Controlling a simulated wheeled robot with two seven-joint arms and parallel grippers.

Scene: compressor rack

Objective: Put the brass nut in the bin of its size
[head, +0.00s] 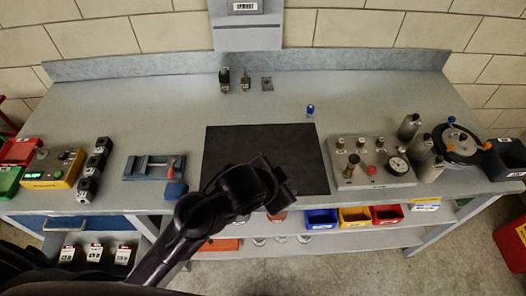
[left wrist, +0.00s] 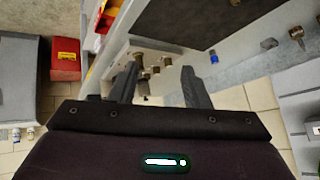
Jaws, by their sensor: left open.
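I cannot pick out a loose brass nut in either view. Small brass-coloured fittings stand on the grey valve block (head: 372,172), which also shows between my fingers in the left wrist view (left wrist: 150,62). Three small bins, blue (head: 321,217), yellow (head: 355,216) and red (head: 387,213), sit under the bench's front edge; their contents and sizes are unclear. My left gripper (head: 268,182) is over the front part of the black mat (head: 265,146). Its two fingers are apart, with nothing held between them in the left wrist view (left wrist: 160,90). My right gripper is not in view.
A small blue bottle (head: 310,109) stands behind the mat. Small metal fittings (head: 245,80) are near the back wall. Grey cylinders (head: 409,127) and a round black device (head: 457,143) crowd the right. A vise (head: 152,167) stands left of the mat.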

